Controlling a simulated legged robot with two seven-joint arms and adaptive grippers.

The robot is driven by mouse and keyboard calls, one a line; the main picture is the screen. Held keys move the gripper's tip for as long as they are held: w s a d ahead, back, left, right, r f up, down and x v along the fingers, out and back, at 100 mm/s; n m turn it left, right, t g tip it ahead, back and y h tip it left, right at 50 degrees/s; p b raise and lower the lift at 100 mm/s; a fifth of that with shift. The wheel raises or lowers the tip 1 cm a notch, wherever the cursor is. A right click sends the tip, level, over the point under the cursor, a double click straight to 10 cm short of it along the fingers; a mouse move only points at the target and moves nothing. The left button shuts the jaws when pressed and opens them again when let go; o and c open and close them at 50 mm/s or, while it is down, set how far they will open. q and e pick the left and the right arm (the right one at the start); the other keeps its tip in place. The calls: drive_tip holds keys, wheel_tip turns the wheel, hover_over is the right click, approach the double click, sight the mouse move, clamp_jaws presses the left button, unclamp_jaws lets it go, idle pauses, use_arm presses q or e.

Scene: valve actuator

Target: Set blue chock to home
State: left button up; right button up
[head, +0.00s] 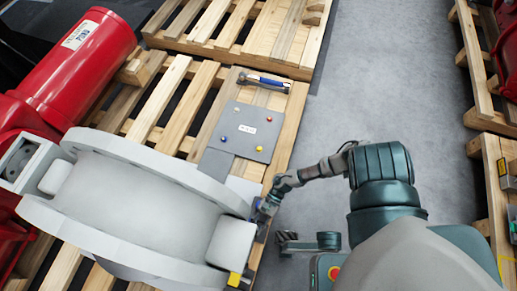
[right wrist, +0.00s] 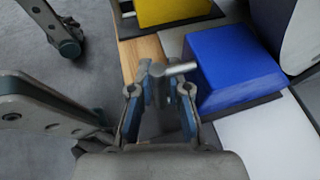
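The blue chock (right wrist: 232,66) is on the right in the right wrist view, on a dark base, with a grey metal handle bar (right wrist: 176,69) sticking out to the left. My right gripper (right wrist: 160,92) is open, its two fingers apart. The end of the bar lies in front of the gap between the fingertips; I cannot tell whether they touch it. In the head view my right gripper (head: 266,207) is beside the large grey flange, and the blue chock is hardly visible there.
A yellow chock (right wrist: 172,10) is left of the blue one; it also shows in the head view (head: 234,279). A grey plate (head: 246,131) with coloured knobs and a blue-handled hammer (head: 264,80) lie on the wooden pallet. A red cylinder (head: 85,65) is at left. Grey floor (head: 375,80) is clear.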

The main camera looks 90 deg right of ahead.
drive_tip(key=shift+o, duration=0.4)
drive_tip(key=shift+w+r, duration=0.1)
drive_tip(key=shift+w, duration=0.3)
drive_tip(key=shift+s+d+r, duration=0.1)
drive_tip(key=shift+s+d, duration=0.1)
drive_tip(key=shift+d, duration=0.05)
drive_tip(key=v, duration=1.1)
drive_tip(key=shift+s+d, duration=0.2)
